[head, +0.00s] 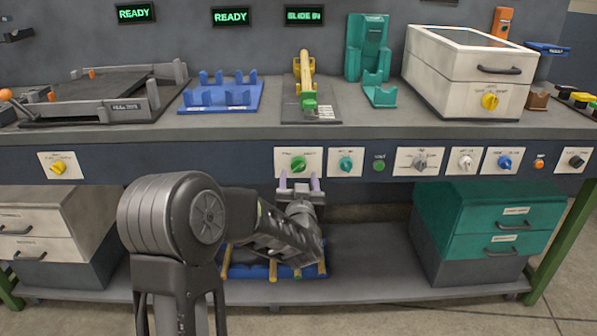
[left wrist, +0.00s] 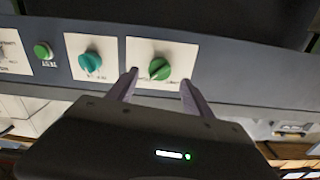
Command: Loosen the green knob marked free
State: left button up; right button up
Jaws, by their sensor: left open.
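The green knob (head: 298,164) sits on a white plate (head: 283,157) on the bench's dark front panel. The small print on its plate is too small to read. In the left wrist view the green knob (left wrist: 159,69) shows between and beyond the fingertips, with its pointer ridge tilted. My left gripper (head: 300,183) is open just below the knob in the head view. Its two fingers (left wrist: 158,80) point at the plate on either side of the knob, and neither appears closed on it. My right gripper is not in view.
A teal knob (head: 346,163) and a green button (head: 379,165) sit to the right on the same panel. A grey knob (head: 420,160) and a blue knob (head: 505,162) follow. A blue tray (head: 260,271) with wooden rods lies on the lower shelf under my left arm.

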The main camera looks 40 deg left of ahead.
aim_at(298, 169)
pick_arm(q)
jog(key=shift+x, duration=2.3)
jog(key=shift+c, duration=0.2)
grip_shut()
